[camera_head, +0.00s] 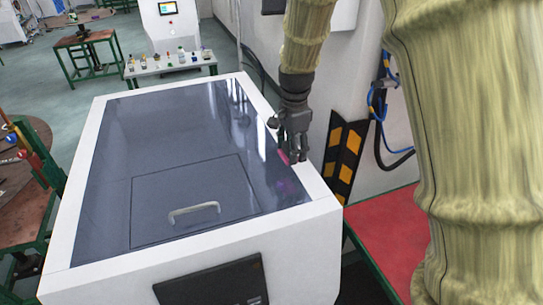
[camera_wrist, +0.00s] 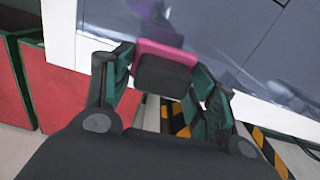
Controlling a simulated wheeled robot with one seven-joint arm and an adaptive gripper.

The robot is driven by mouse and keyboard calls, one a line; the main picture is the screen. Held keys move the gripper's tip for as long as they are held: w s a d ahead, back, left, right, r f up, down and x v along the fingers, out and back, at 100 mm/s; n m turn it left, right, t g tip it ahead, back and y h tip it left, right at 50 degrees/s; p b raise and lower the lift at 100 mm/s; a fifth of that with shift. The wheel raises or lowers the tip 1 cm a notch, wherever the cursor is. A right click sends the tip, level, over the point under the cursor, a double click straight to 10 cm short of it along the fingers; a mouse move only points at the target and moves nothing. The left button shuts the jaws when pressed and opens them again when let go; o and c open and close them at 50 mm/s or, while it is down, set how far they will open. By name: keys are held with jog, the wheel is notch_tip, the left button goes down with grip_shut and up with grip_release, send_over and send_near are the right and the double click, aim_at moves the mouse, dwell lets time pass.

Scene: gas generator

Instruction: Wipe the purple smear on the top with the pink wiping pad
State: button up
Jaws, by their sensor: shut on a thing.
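My gripper (camera_head: 293,145) is above the right edge of the machine's dark glossy top (camera_head: 165,150). In the wrist view, my gripper (camera_wrist: 163,85) is shut on a dark block with a pink face, the wiping pad (camera_wrist: 168,52). The pink also shows as a thin strip beside the fingers in the head view (camera_head: 283,157). The purple smear (camera_head: 290,188) is a faint patch near the top's right edge, just below my gripper in the picture. I cannot tell whether the pad touches the top.
A metal handle (camera_head: 194,212) rises from a square hatch on the top. A white rim (camera_head: 318,195) frames the top. A yellow-black striped panel (camera_head: 345,155) stands to the right, above a red surface (camera_head: 390,240). Much of the top is bare.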

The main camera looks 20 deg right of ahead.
jog(key=shift+w+r, duration=0.1)
jog(key=shift+r, duration=1.15)
jog(key=shift+f, duration=0.1)
jog(key=shift+a, duration=0.1)
